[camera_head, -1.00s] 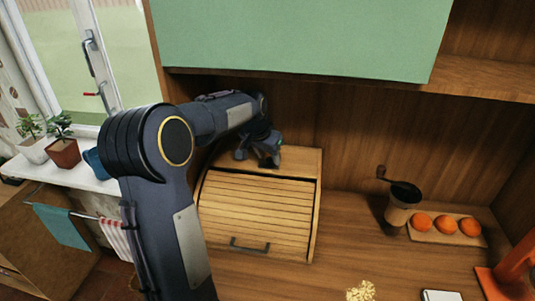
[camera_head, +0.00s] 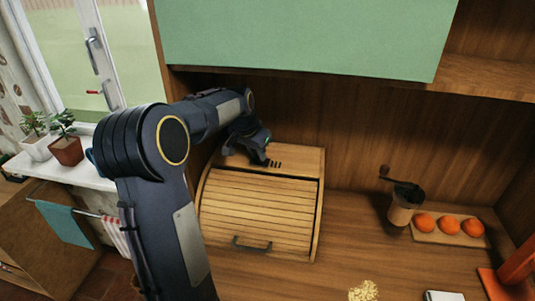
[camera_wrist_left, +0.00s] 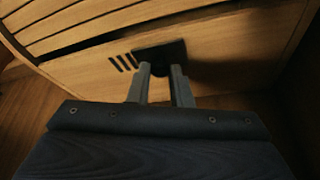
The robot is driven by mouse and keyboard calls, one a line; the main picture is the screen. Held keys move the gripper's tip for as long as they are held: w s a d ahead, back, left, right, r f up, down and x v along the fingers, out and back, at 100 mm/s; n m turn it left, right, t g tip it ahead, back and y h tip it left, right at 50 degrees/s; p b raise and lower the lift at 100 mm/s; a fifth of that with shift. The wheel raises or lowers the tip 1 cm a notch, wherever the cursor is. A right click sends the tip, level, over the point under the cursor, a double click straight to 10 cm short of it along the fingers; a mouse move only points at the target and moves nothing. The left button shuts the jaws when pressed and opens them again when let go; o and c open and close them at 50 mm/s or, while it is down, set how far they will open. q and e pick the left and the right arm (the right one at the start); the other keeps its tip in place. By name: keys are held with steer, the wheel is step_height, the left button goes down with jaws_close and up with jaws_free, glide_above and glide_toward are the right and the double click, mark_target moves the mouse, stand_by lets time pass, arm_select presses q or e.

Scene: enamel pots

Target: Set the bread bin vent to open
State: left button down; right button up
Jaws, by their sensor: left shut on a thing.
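The wooden bread bin (camera_head: 258,212) stands on the counter with its slatted roll front down and a dark handle low on it. On its flat top, dark vent slots (camera_head: 275,163) show just right of my left gripper (camera_head: 262,158). The slots also show in the left wrist view (camera_wrist_left: 122,62). There, my left gripper's fingers (camera_wrist_left: 161,72) are shut on a dark vent slider (camera_wrist_left: 160,50) beside the slots. The fingers partly hide the slider. My right gripper is not in view.
A green cabinet door (camera_head: 305,38) hangs above the bin. To the right are a coffee grinder (camera_head: 402,207), a board with oranges (camera_head: 450,226) and an orange object (camera_head: 515,270). Potted plants (camera_head: 66,150) stand on the sill at left. The counter right of the bin is mostly clear.

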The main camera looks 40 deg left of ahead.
mark_target(255, 166)
arm_select(q)
steer(key=shift+a, duration=0.1)
steer(key=c, duration=1.3)
jaws_free()
steer(key=shift+s+r, duration=0.1)
steer(key=shift+r, duration=0.15)
steer(key=v, duration=0.2)
steer(key=shift+s+r, duration=0.15)
steer(key=shift+r, duration=0.15)
steer(key=s+d+b, duration=0.1)
steer(key=s+b, duration=0.2)
steer(key=s, duration=0.9)
steer(key=shift+d+b, duration=0.15)
steer(key=shift+b, duration=0.2)
